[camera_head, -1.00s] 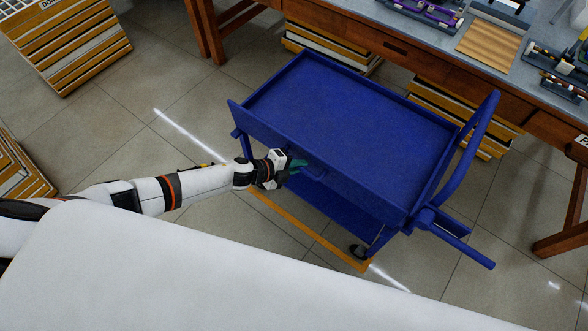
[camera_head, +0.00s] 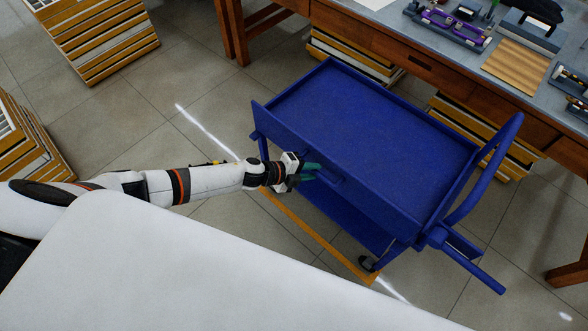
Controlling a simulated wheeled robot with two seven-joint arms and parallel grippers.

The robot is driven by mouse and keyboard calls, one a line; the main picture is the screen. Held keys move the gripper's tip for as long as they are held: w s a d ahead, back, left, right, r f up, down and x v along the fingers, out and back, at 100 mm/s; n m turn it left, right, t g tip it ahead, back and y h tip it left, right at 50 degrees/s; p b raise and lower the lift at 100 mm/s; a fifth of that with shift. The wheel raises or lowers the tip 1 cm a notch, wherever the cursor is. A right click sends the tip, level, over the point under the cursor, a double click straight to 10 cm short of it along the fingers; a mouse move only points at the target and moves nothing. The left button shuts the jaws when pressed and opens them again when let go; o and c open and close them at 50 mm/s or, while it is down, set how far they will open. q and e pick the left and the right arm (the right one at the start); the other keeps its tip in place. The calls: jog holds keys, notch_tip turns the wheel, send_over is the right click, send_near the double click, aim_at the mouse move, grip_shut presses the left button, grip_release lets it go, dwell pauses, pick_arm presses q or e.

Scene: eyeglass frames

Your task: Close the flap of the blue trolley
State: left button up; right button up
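The blue trolley (camera_head: 370,130) stands in the middle of the head view, with an empty top tray and a lower shelf (camera_head: 340,215). Its near side panel (camera_head: 385,205), which may be the flap, stands up along the tray's near edge. My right gripper is not in view.
A wooden workbench (camera_head: 400,50) with tools stands behind the trolley. Stacked yellow-edged crates stand at the upper left (camera_head: 95,40) and left edge (camera_head: 25,140). The trolley's push handle (camera_head: 490,165) sticks out at right. Tiled floor (camera_head: 190,90) is clear left of the trolley.

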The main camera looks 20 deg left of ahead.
pick_arm(q)
jog(key=v, duration=1)
jog(key=shift+p, duration=0.4)
